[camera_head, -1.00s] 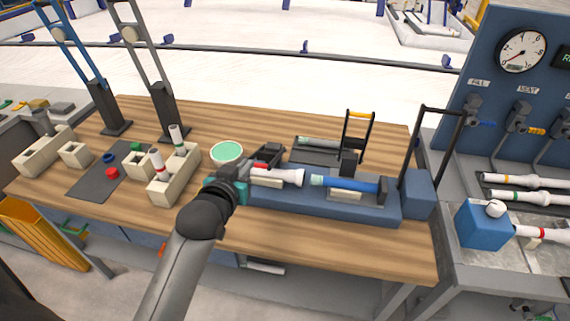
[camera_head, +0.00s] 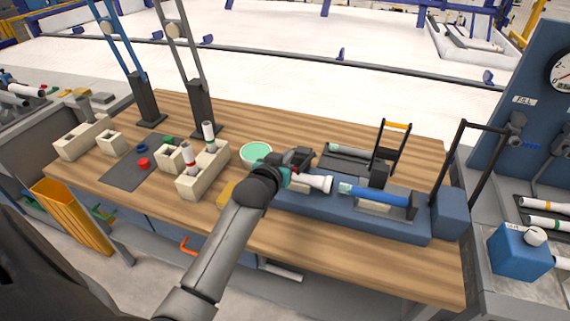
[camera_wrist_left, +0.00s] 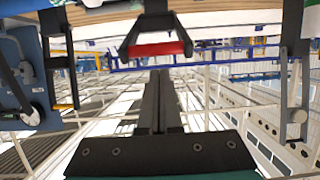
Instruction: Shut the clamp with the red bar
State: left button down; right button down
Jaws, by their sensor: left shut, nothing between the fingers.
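The red bar (camera_wrist_left: 157,49) is the cross bar of a black clamp handle (camera_wrist_left: 131,36), just ahead of my left fingertips in the left wrist view. My left gripper (camera_wrist_left: 159,74) is shut and empty, its two dark fingers together and pointing at the bar. A small gap seems to show between tips and bar; contact is hard to tell. In the head view my left gripper (camera_head: 296,170) is over the left part of the blue fixture (camera_head: 340,219), beside a white pipe end (camera_head: 317,183). My wrist hides much of the clamp there. My right gripper is out of view.
A blue pipe (camera_head: 373,194) lies on the fixture. A clamp handle with an orange bar (camera_head: 397,125) stands upright behind it. A green disc (camera_head: 257,152) and beige blocks (camera_head: 190,187) are left of my gripper. The wooden bench front (camera_head: 330,262) is clear.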

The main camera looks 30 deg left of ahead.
pick_arm(q)
jog(key=shift+s+d+f, duration=0.15)
jog(key=shift+s+f, duration=0.45)
jog(key=shift+f, duration=0.05)
